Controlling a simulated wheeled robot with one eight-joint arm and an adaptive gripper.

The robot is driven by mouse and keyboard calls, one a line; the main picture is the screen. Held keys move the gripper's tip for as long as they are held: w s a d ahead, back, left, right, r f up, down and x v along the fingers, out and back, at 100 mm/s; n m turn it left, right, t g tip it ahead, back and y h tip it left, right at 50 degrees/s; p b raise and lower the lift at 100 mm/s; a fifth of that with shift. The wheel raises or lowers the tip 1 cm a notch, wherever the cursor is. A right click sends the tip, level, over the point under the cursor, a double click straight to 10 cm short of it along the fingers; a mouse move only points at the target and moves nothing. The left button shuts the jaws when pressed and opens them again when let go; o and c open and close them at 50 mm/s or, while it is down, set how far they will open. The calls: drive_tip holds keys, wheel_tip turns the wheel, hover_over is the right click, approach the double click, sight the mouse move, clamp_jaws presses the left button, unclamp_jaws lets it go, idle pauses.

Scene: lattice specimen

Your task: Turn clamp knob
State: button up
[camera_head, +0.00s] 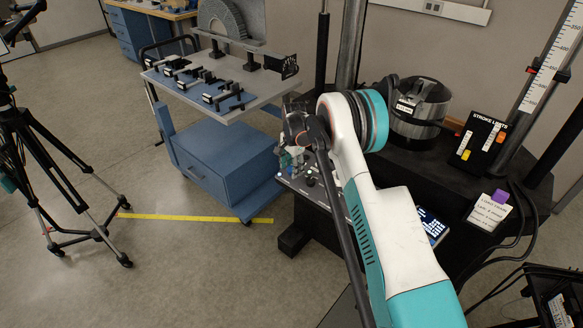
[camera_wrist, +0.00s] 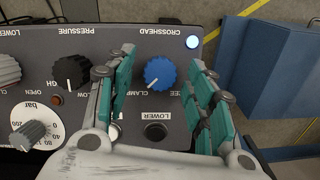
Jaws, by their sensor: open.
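The blue clamp knob (camera_wrist: 160,72) sits on the grey control panel (camera_wrist: 215,40), which appears upside down in the wrist view. Its label reads CROSSHEAD, with CLAMP and part of FREE visible. A white pointer mark shows on the knob. My gripper (camera_wrist: 162,60) is open, with one teal-padded finger on each side of the knob in the picture. Gaps show between the pads and the knob; whether the fingertips reach its depth I cannot tell. In the head view my gripper (camera_head: 300,130) is above the panel, and my arm hides much of it.
Nearby on the panel are a black PRESSURE knob (camera_wrist: 71,73), a grey bar dial knob (camera_wrist: 28,135), a LOWER button (camera_wrist: 155,131) and a lit button (camera_wrist: 192,42). A blue cart (camera_head: 222,160) stands left of the panel. A tripod (camera_head: 45,150) stands farther left.

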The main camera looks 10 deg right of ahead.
drive_tip(key=shift+c, duration=0.4)
drive_tip(key=c, duration=1)
drive_tip(key=n+b, duration=0.1)
drive_tip(key=n, duration=0.2)
drive_tip(key=shift+w+f+n+g, duration=0.1)
drive_tip(key=shift+n+g, duration=0.3)
drive_tip(key=n+b, duration=0.1)
drive_tip(key=n, duration=0.1)
drive_tip(key=n+h+b, duration=0.1)
drive_tip(key=n, duration=0.2)
drive_tip(key=shift+w+a+g+h, duration=0.1)
drive_tip(key=shift+a+g+h, duration=0.1)
drive_tip(key=shift+g+h, duration=0.15)
drive_tip(key=n+h, duration=0.1)
drive_tip(key=n, duration=0.3)
drive_tip(key=shift+a+n+b, duration=0.1)
drive_tip(key=shift+n+b, duration=0.2)
drive_tip(key=shift+b, duration=0.05)
drive_tip(key=shift+a+n+h+b, duration=0.1)
drive_tip(key=shift+n+h+b, duration=0.3)
drive_tip(key=shift+n, duration=1.6)
